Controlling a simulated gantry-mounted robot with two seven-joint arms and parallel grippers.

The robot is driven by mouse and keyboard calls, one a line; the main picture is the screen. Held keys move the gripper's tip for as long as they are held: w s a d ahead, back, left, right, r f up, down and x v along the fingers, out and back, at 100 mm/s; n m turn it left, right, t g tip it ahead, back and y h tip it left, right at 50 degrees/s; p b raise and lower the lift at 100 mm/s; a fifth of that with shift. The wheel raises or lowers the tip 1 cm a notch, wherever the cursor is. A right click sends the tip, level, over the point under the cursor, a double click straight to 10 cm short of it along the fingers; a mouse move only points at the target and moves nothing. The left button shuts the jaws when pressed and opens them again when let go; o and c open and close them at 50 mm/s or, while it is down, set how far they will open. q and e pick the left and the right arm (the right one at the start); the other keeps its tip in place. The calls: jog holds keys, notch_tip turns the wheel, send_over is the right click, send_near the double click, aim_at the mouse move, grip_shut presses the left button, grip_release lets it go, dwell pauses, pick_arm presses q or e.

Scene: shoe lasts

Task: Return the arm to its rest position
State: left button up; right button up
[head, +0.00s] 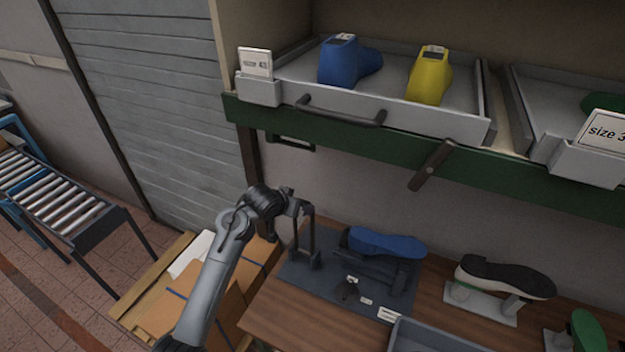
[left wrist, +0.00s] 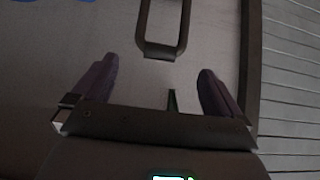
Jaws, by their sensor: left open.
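My left arm comes in from the lower left of the head view, and its gripper (head: 297,207) is beside the upper part of a dark upright loop frame (head: 316,240) on the bench fixture. In the left wrist view the two fingers of the left gripper (left wrist: 157,82) are spread wide with nothing between them. A dark loop (left wrist: 162,50) shows beyond the fingertips, apart from them. My right gripper is in neither view.
A blue last (head: 385,243) lies on the fixture; a black-and-white shoe (head: 505,278) is to its right on the wooden bench (head: 290,318). Above, a grey drawer (head: 420,118) holds blue (head: 340,65) and yellow (head: 428,80) lasts. A roller conveyor (head: 60,200) is far left.

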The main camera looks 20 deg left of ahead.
pick_arm(q)
jog(key=shift+f, duration=0.1)
jog(key=s+d+f+g+p, duration=0.3)
jog(key=s+f+g+p, duration=0.1)
jog(key=s+f, duration=1.6)
jog(key=s+d+r+g+p, duration=0.1)
jog(key=s+d, duration=0.1)
jog(key=s, duration=0.6)
jog(key=s+d+g+p, duration=0.1)
jog(key=s+d, duration=0.1)
jog(key=s, duration=0.5)
jog(key=s+d+r, duration=0.1)
jog(key=s+r, duration=0.3)
jog(key=r, duration=0.4)
jog(key=s+d+r+m+p, duration=0.1)
jog(key=s+r, duration=0.4)
jog(key=r, duration=0.2)
jog(key=shift+r+m+t+p, duration=0.3)
jog(key=shift+r, duration=0.05)
jog(key=shift+s, duration=0.1)
